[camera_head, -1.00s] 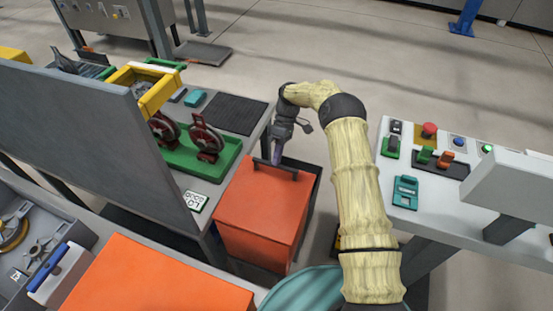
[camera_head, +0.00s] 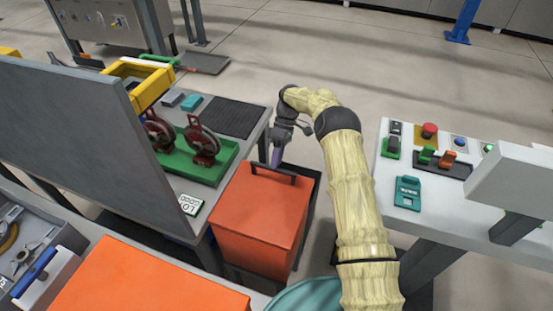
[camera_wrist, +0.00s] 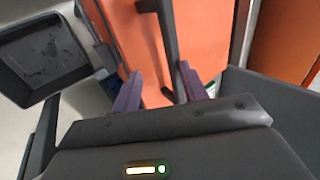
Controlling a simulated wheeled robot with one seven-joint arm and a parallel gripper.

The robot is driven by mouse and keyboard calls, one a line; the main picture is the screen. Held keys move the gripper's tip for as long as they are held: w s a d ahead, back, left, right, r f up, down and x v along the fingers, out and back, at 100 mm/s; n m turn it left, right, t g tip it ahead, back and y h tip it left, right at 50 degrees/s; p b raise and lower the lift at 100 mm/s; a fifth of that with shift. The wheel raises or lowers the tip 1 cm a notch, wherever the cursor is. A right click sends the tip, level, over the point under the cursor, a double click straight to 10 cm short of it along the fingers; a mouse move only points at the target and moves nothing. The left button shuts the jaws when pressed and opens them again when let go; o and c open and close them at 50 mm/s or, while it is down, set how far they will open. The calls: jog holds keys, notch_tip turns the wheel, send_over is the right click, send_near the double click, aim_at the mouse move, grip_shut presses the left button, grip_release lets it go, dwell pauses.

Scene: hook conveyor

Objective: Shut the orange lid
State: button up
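The orange lid (camera_head: 257,210) lies on a dark-framed box between the two tables, with a dark bar handle (camera_head: 273,173) near its far edge. I cannot tell whether it is fully seated. My gripper (camera_head: 277,158) is just beyond the handle, its purple fingertips close to it. In the wrist view the purple fingers of my gripper (camera_wrist: 160,88) are apart, with nothing clamped between them. The handle (camera_wrist: 168,45) runs across the orange lid (camera_wrist: 138,40) and down toward the right finger. Whether they touch is unclear.
On the left table (camera_head: 228,148) a green tray (camera_head: 180,165) holds red round parts, beside a grey panel (camera_head: 85,140). The right table (camera_head: 425,215) carries buttons and a teal device (camera_head: 407,193). Another orange surface (camera_head: 150,285) is at bottom left. Open floor lies beyond.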

aim_at(274, 180)
jog(key=f, duration=0.1)
jog(key=s+f, duration=0.1)
jog(key=f, duration=0.1)
jog(key=shift+g, duration=0.3)
jog(key=shift+s+a+r, duration=0.1)
jog(key=shift+s, duration=0.1)
jog(key=shift+w, duration=0.1)
jog(key=shift+w+r, duration=0.2)
jog(key=shift+r, duration=0.05)
jog(key=b+v, duration=0.1)
jog(key=v, duration=0.8)
jog(key=shift+s+r, duration=0.15)
jog(key=shift+r, duration=0.45)
